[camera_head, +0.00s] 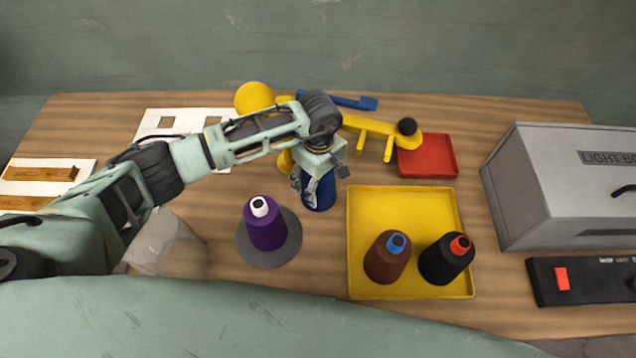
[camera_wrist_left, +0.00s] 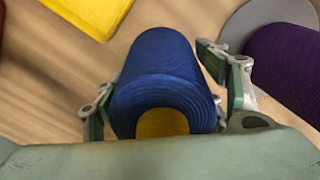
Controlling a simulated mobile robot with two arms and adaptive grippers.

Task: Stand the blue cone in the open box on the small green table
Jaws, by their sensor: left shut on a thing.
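The blue cone (camera_head: 319,198) is at the middle of the wooden table, partly covered by my gripper in the head view. In the left wrist view the blue cone (camera_wrist_left: 160,75) shows its ribbed blue side and a yellow end facing the camera. My left gripper (camera_head: 318,186) is shut on it, with one finger on each side. I cannot tell whether its base touches the table. No open box and no small green table can be made out. My right gripper is not in view.
A purple cone (camera_head: 265,228) stands on a grey disc (camera_head: 285,252) just left. A yellow tray (camera_head: 400,205) with brown (camera_head: 386,262) and black (camera_head: 443,262) cones lies right. Behind are a yellow frame (camera_head: 370,125) and red tray (camera_head: 428,158). A grey light box (camera_head: 550,190) stands far right.

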